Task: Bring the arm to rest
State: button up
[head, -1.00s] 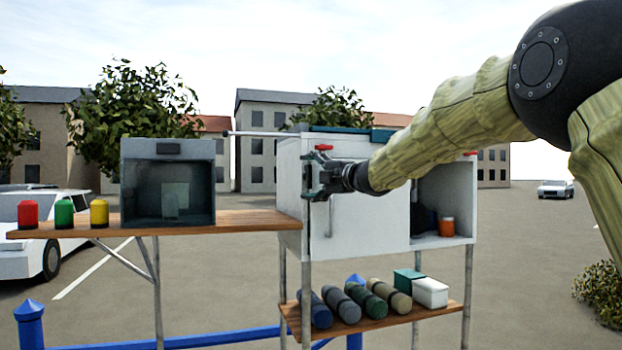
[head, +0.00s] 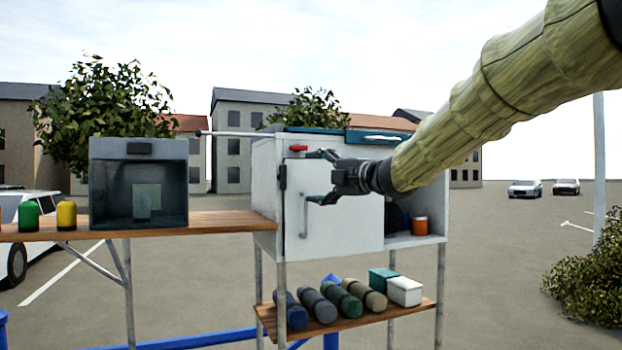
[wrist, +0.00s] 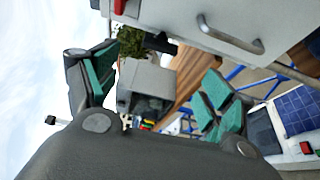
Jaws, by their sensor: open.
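My gripper (head: 318,178) is open and empty in the head view, in front of the white cabinet (head: 345,228). Its fingers point left, near the cabinet door's vertical handle (head: 303,215) and below a red latch (head: 298,148). My arm, in a yellow-green sleeve, reaches in from the upper right. In the wrist view the two green-padded fingers (wrist: 155,95) are spread wide with nothing between them. The door handle (wrist: 232,38) shows above them there, apart from the fingers.
A grey open-fronted box (head: 138,150) stands on the wooden side shelf (head: 230,218) with green and yellow canisters (head: 66,215). An orange jar (head: 420,225) sits in the cabinet's open right bay. Rolled bundles (head: 342,302) lie on the lower shelf. Blue rails run below.

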dwell(0.4)
